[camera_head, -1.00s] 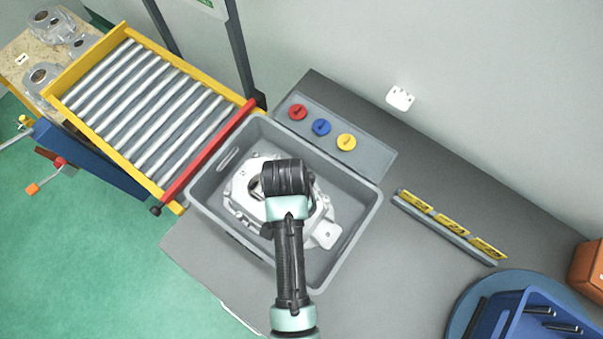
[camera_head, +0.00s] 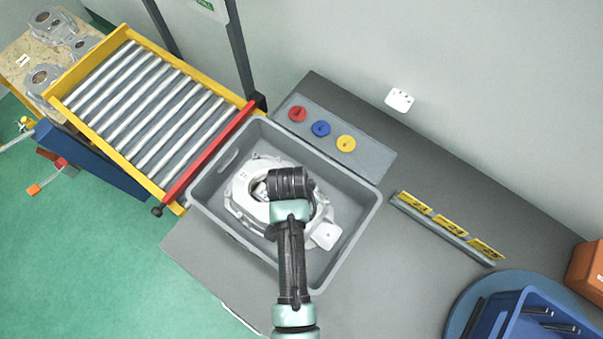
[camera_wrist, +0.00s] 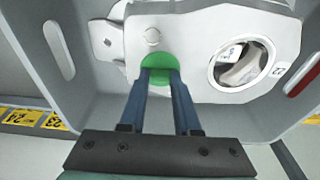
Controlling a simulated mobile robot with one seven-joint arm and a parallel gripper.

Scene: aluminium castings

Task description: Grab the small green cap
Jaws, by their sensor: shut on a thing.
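The small green cap (camera_wrist: 158,64) shows in the wrist view as a round green disc against the pale aluminium casting (camera_wrist: 190,35). My gripper (camera_wrist: 160,78) is shut on the cap, its two blue-grey fingers reaching onto the disc and partly covering it. I cannot tell whether the cap is seated in the casting or just clear of it. In the head view the casting (camera_head: 240,190) lies in the grey crate (camera_head: 363,222), and my arm hides the cap and the fingertips.
A panel with red, blue and yellow caps (camera_head: 321,129) lies behind the crate. A roller conveyor (camera_head: 150,105) with a red bar adjoins its left. Yellow numbered labels (camera_head: 452,228) and a blue bin (camera_head: 510,318) are to the right. Bare grey table lies between.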

